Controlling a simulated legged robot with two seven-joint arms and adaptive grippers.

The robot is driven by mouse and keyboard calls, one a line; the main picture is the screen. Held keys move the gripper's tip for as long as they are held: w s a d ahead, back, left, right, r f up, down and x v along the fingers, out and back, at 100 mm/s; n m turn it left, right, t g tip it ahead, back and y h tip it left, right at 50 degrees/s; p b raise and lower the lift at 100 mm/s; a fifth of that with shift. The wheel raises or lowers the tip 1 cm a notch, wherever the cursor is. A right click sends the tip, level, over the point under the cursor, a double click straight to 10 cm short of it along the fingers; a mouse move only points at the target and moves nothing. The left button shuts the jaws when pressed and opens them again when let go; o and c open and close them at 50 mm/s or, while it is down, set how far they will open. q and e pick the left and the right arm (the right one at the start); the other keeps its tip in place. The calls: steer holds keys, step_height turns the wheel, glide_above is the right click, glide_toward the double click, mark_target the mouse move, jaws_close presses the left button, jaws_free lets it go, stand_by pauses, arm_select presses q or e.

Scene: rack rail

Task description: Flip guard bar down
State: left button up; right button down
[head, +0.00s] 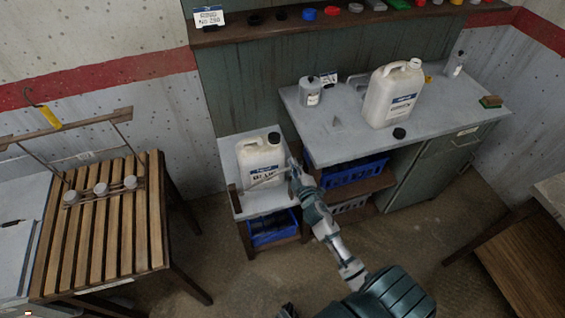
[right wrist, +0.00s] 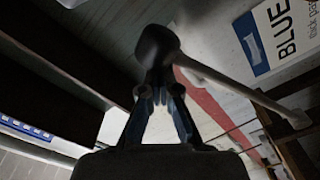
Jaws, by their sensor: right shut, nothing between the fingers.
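The guard bar (head: 268,178) is a thin pale rod across the front of a white jug labelled BLUE (head: 258,152), which stands on a small grey-topped shelf (head: 262,205). In the right wrist view the bar (right wrist: 235,88) slants from a dark rounded end (right wrist: 157,44) down to the right, with the jug's label (right wrist: 275,35) behind it. My right gripper (head: 297,173) is at the shelf's right side, by the bar's right end. In the wrist view its fingers (right wrist: 158,78) are shut and empty, just below the dark end; whether they touch it is unclear.
A grey counter (head: 330,135) with a larger white jug (head: 393,95) stands close on the right. Blue crates (head: 272,228) sit below. A slatted wooden table (head: 95,235) with an upright rack frame is at left. The floor in front is open.

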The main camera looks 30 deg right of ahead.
arm_select(q)
step_height(320, 180, up, 14)
steer(key=w+b, duration=0.2)
steer(key=b, duration=0.2)
steer(key=shift+w+t, duration=0.2)
steer(key=shift+t, duration=0.1)
arm_select(e)
step_height(320, 180, down, 10)
steer(key=s+d+m, duration=0.1)
steer(key=d+m, duration=0.1)
steer(key=m, duration=0.3)
steer(key=shift+d, duration=0.15)
arm_select(q)
steer(key=shift+f, duration=0.1)
arm_select(e)
steer(key=shift+s+f, duration=0.1)
step_height(320, 180, up, 5)
steer(key=w+a+p, duration=0.1)
steer(key=w+p, duration=0.1)
steer(key=p, duration=0.1)
arm_select(q)
step_height(320, 180, down, 10)
steer(key=a, duration=0.1)
steer(key=shift+s+a+f, duration=0.25)
steer(key=shift+s+a, duration=0.15)
steer(key=shift+s, duration=0.05)
arm_select(e)
steer(key=a+v, duration=0.1)
steer(key=v, duration=0.9)
